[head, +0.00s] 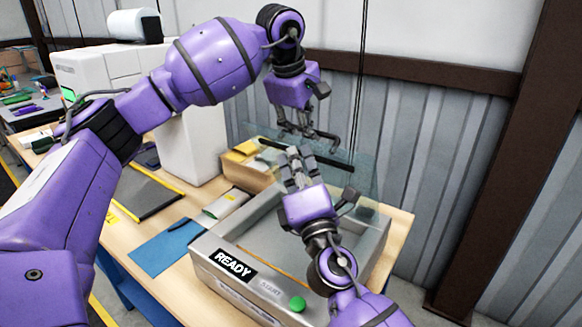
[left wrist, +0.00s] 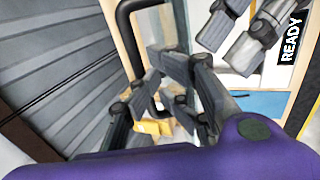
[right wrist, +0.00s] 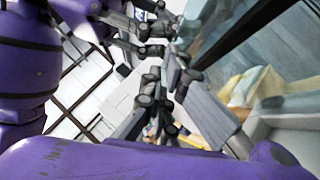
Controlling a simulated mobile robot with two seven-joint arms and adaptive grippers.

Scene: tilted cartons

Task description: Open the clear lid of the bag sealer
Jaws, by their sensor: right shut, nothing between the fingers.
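The bag sealer (head: 205,262) is a grey box on the bench with a READY display and a green button. Its clear lid (head: 362,181) stands raised and tilted at the back, with a black bar handle (head: 268,143). The handle also shows in the left wrist view (left wrist: 127,30). My left gripper (head: 318,138) points down at the handle from behind the lid; its fingers overlap the handle, and whether they grip it is unclear. My right gripper (head: 292,156) is shut and empty, in front of the lid near the handle.
Cardboard boxes (head: 245,172) stand behind the sealer at left. A blue sheet (head: 165,246) and a dark tray (head: 150,193) lie on the bench to its left. A white machine (head: 105,65) stands farther back. A corrugated wall (head: 445,130) is close behind.

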